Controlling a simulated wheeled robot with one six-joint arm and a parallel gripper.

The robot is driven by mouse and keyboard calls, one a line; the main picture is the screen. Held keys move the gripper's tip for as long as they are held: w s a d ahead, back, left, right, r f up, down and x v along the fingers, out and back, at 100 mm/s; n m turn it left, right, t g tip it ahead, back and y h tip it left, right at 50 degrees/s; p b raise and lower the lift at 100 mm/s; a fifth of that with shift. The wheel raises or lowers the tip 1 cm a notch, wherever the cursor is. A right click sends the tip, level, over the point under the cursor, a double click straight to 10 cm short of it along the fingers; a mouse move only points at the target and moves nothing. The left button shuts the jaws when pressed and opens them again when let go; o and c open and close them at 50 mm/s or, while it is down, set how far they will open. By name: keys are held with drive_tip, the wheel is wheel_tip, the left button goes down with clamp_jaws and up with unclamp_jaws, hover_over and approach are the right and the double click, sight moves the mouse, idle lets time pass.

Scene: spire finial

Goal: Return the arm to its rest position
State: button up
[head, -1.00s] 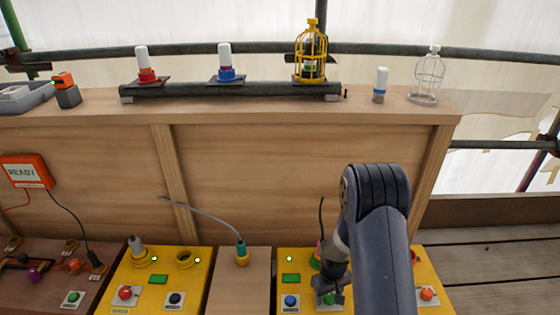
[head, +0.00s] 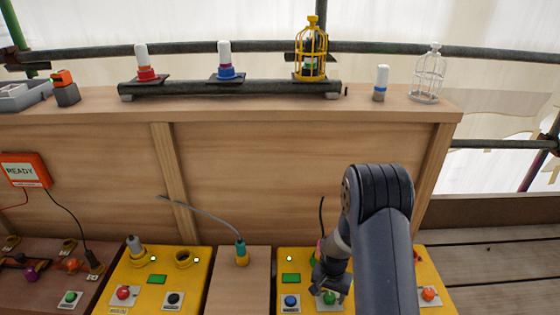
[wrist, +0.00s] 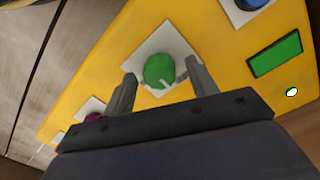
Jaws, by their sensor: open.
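My arm (head: 380,230) reaches down in front of the wooden bench. My gripper (head: 330,285) is over the right yellow panel (head: 345,258), close to a green button (head: 331,298). In the wrist view the gripper (wrist: 155,82) is open. Its two fingers stand on either side of the round green button (wrist: 159,70) on its white plate. Nothing is held between them. I cannot tell whether the fingers touch the plate.
A blue button (head: 290,301) and an orange button (head: 428,294) flank the green one. A teal plug with a cable (head: 241,250) stands to the left. A yellow cage (head: 311,55) and a white cage (head: 430,75) stand on the shelf above.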

drive_tip(key=m, duration=0.5)
drive_tip(key=shift+b, duration=0.35)
drive_tip(key=shift+w+r+p, duration=0.1)
drive_tip(key=shift+r+p, duration=0.45)
drive_tip(key=shift+r, duration=0.75)
